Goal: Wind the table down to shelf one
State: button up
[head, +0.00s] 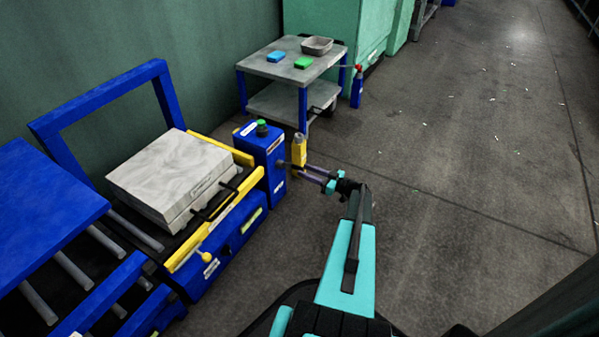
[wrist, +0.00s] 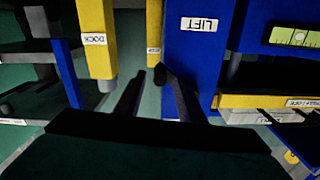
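The lift table is blue with yellow edge rails (head: 228,215) and carries a pale grey two-part mould block (head: 172,175). At its right end stands a blue box (head: 262,150) with a green button on top; its face shows a LIFT label in the wrist view (wrist: 199,24). A dark round knob (wrist: 159,72) shows near my fingertips in the wrist view; a short shaft seems to leave the box towards my gripper. My gripper (head: 303,169) is beside the box, its fingers apart with a gap between them. I cannot tell whether a finger touches the knob.
A yellow post (head: 299,149) labelled DOCK in the wrist view (wrist: 96,40) stands close behind my gripper. A grey cart (head: 290,62) behind holds a blue block, a green block and a tray. A blue roller rack (head: 45,215) adjoins the table at left.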

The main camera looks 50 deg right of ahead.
aim_at(300, 168)
jog(key=shift+b+x, duration=0.55)
jog(key=shift+x, duration=1.35)
grip_shut()
